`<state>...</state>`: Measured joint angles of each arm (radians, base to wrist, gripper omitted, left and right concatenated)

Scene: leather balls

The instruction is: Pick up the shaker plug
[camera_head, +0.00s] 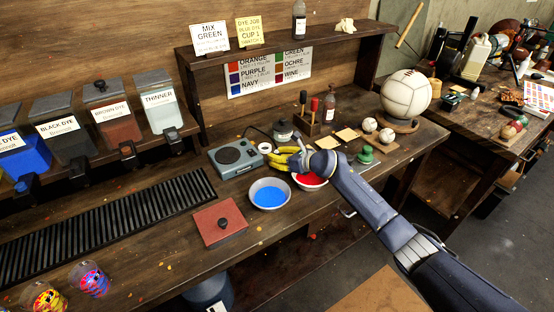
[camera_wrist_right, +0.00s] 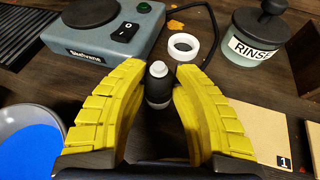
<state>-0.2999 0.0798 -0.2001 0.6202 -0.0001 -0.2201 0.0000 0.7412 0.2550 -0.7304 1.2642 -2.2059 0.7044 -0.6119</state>
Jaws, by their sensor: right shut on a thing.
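My right gripper (camera_head: 285,160) has yellow fingers and hangs over the bench between the grey hot plate and the bowls. In the right wrist view its fingers (camera_wrist_right: 158,90) are closed on a small dark piece with a pale rounded top, which looks like the shaker plug (camera_wrist_right: 158,88). In the head view the plug cannot be made out behind the gripper. My left gripper is not in view.
The grey hot plate (camera_head: 237,157) stands left of the gripper. A white ring (camera_wrist_right: 184,46) and the rinse pot (camera_wrist_right: 260,38) lie just beyond it. A blue dye bowl (camera_head: 269,194) and a red dye bowl (camera_head: 311,182) are close by. A red lidded slab (camera_head: 221,224) lies nearer the front.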

